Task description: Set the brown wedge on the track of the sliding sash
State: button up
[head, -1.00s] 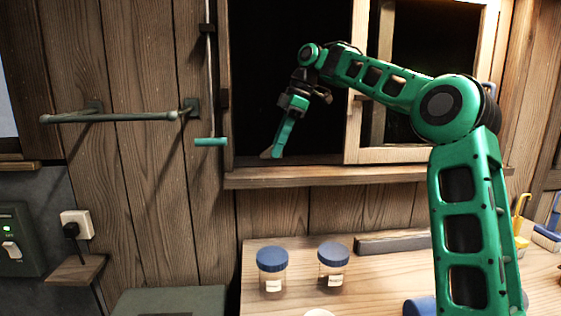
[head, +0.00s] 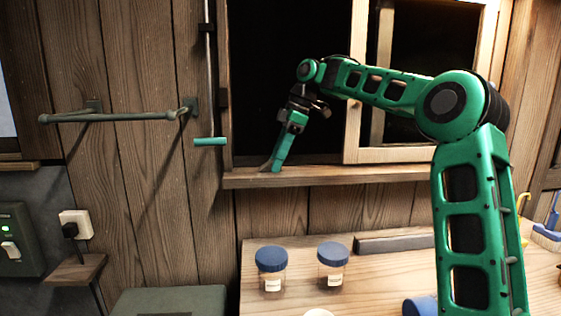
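The brown wedge (head: 265,167) shows as a small tip at the left of my gripper's fingertips. My gripper (head: 277,167) points down at the left part of the window opening and appears shut on the wedge, most of which the fingers hide. The wedge is low, at the track along the bottom of the opening (head: 318,163); I cannot tell whether it touches it. The sliding sash (head: 355,90), a pale wooden frame, stands to the right, leaving the left part of the window open and dark.
A wooden sill (head: 350,178) runs below the window. A vertical rod with a teal handle (head: 210,141) hangs left of it, beside a wall rail (head: 110,117). Two blue-lidded jars (head: 271,272) (head: 333,266) and a dark bar (head: 394,243) are on the bench below.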

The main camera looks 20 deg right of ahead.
jog(key=shift+r, duration=0.1)
jog(key=v, duration=0.7)
jog(key=shift+r, duration=0.2)
jog(key=shift+d, duration=0.1)
